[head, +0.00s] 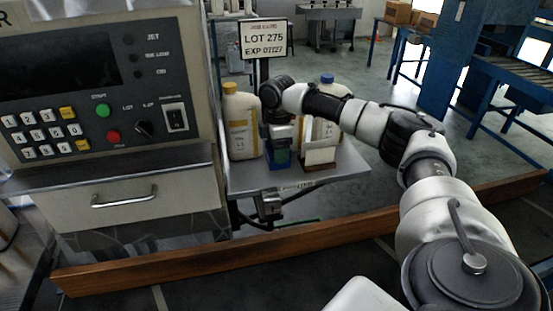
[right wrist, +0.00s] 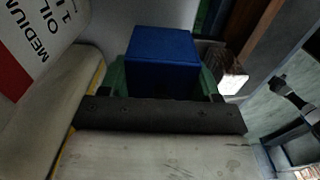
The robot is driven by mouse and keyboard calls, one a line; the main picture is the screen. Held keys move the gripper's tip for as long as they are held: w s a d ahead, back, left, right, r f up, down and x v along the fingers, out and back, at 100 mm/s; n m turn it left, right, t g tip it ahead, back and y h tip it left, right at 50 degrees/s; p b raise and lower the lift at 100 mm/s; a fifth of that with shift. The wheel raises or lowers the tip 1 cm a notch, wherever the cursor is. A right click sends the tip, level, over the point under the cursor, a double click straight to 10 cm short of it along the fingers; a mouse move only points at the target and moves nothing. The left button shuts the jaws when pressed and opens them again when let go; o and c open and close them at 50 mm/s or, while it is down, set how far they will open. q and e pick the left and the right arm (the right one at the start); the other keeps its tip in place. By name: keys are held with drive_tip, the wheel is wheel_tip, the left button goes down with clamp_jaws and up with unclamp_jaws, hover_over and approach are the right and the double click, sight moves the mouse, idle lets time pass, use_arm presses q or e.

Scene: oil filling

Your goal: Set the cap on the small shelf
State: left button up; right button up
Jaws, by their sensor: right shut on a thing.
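My right gripper (head: 281,157) points down over the grey shelf (head: 347,170) beside the machine, between two bottles. In the right wrist view, its green fingers (right wrist: 164,84) are shut on a blue block-like thing, which I take for the cap (right wrist: 163,62). My left gripper is not in view.
A yellow-capped bottle (head: 240,125) stands left of the gripper. A blue-capped bottle (head: 327,120) stands behind a small wooden holder with a white card (head: 320,156). A lot sign (head: 264,38) rises behind. The shelf's right end is clear.

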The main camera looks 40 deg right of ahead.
drive_tip(key=shift+w+f, duration=0.2)
drive_tip(key=shift+f, duration=1.95)
drive_tip(key=shift+p, duration=0.3)
drive_tip(key=o, duration=0.9)
drive_tip(key=shift+f, duration=0.1)
wheel_tip(320, 180, up, 12)
drive_tip(key=shift+r, duration=0.15)
